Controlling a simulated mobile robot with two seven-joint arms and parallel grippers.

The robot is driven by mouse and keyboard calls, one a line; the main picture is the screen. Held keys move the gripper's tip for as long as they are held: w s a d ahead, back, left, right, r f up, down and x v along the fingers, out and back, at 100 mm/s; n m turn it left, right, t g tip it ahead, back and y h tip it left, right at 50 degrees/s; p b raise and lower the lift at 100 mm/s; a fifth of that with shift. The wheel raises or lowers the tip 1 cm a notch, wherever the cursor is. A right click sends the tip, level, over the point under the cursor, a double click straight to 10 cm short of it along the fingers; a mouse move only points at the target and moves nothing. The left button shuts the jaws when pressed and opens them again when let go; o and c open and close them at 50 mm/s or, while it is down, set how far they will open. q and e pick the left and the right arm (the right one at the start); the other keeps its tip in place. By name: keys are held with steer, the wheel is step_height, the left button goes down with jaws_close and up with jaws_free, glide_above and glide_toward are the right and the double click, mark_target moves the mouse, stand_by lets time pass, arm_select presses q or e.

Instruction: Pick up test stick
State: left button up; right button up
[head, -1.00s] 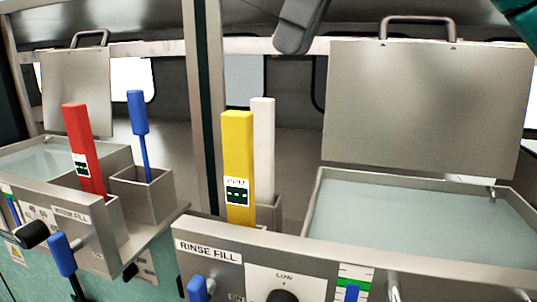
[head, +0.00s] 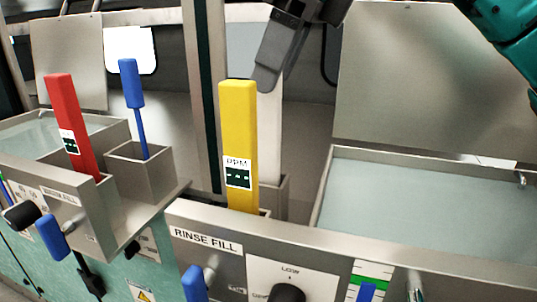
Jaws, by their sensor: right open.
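Several upright sticks stand in metal holders in the head view. A yellow stick (head: 238,125) with a PPM label and small display stands in the middle. A white stick (head: 269,130) stands close behind it, partly hidden by it and by my gripper. A red stick (head: 67,115) with a similar label and a blue-handled stick (head: 133,85) stand at left. I cannot tell which one is the test stick. My right gripper (head: 266,80) is open, its dark finger near the top of the yellow stick and in front of the white one. My left gripper is not in view.
A water-filled basin (head: 430,250) with a raised lid (head: 430,95) is at right, another basin (head: 45,150) at left. A vertical post (head: 205,90) rises behind the sticks. The front panel has a RINSE FILL label (head: 205,240), knobs and blue handles (head: 195,283).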

mark_target(270, 105)
steer(key=x, duration=0.4)
steer(key=shift+w+a, duration=0.1)
steer(key=shift+w, duration=0.05)
steer(key=c, duration=0.9)
